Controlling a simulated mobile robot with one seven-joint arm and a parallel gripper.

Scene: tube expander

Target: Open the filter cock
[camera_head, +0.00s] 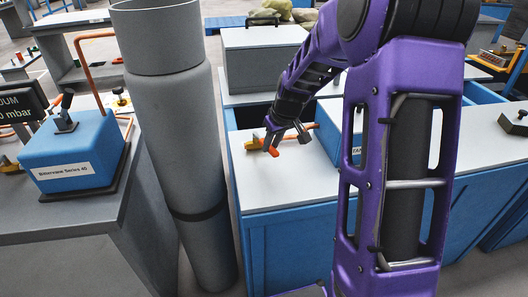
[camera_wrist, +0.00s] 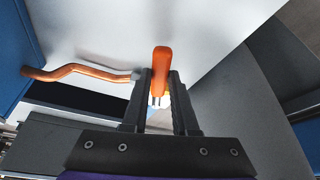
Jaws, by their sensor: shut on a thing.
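The filter cock shows as an orange lever (camera_head: 273,151) with a yellow part (camera_head: 252,145) beside it, low over the white top of a blue cabinet (camera_head: 300,215). In the wrist view the orange lever (camera_wrist: 161,58) stands between my fingers and points away from the palm. My gripper (camera_head: 277,138) reaches down to it from the upper right and is shut on the lever; it also shows in the wrist view (camera_wrist: 160,80).
A copper pipe (camera_wrist: 80,71) runs left from beside the fingers. A blue box (camera_head: 327,128) stands just right of the gripper, partly hidden by my purple arm. A tall grey column (camera_head: 175,140) stands left of the cabinet. The white top in front is clear.

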